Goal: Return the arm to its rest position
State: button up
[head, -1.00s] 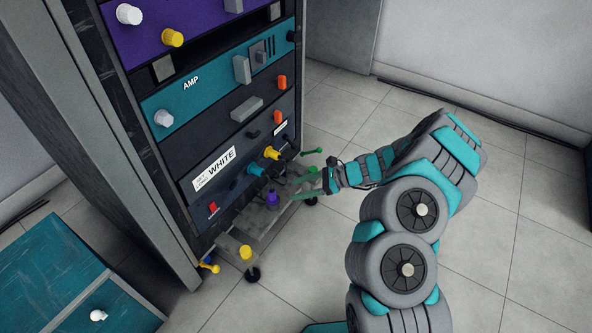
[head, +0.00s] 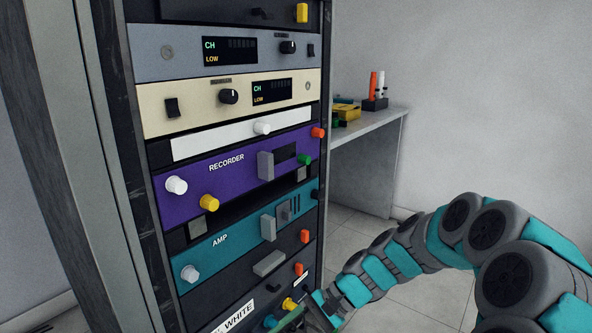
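My arm (head: 395,262) is grey and teal and reaches in from the right in the head view. It bends down toward the lower front of the equipment rack (head: 115,180). My gripper (head: 300,316) is at the bottom edge of the view, in front of the rack's lowest visible panel. One green finger shows partly there. The rest of the fingers is cut off by the picture edge, so I cannot see whether they are apart or hold anything.
The rack holds a purple RECORDER panel (head: 235,168) and a teal AMP panel (head: 240,236), with knobs and handles sticking out. A grey table (head: 372,128) with small items stands behind, right of the rack. Open tiled floor (head: 350,222) lies between rack and wall.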

jog(key=s+d+r+n+h+p, duration=0.1)
jog(key=s+d+r+n+h, duration=0.1)
jog(key=s+d, duration=0.3)
jog(key=s+d+r+n+t+h+p, duration=0.1)
jog(key=s+d+r+n+h, duration=0.2)
jog(key=s+d, duration=0.3)
jog(key=s+d+r+n+h+p, duration=0.2)
jog(key=s+d+r+h, duration=0.2)
jog(key=s, duration=1)
jog(key=shift+d+r+n+h, duration=0.3)
jog(key=shift+d+r+h, duration=0.1)
jog(key=shift+d, duration=0.5)
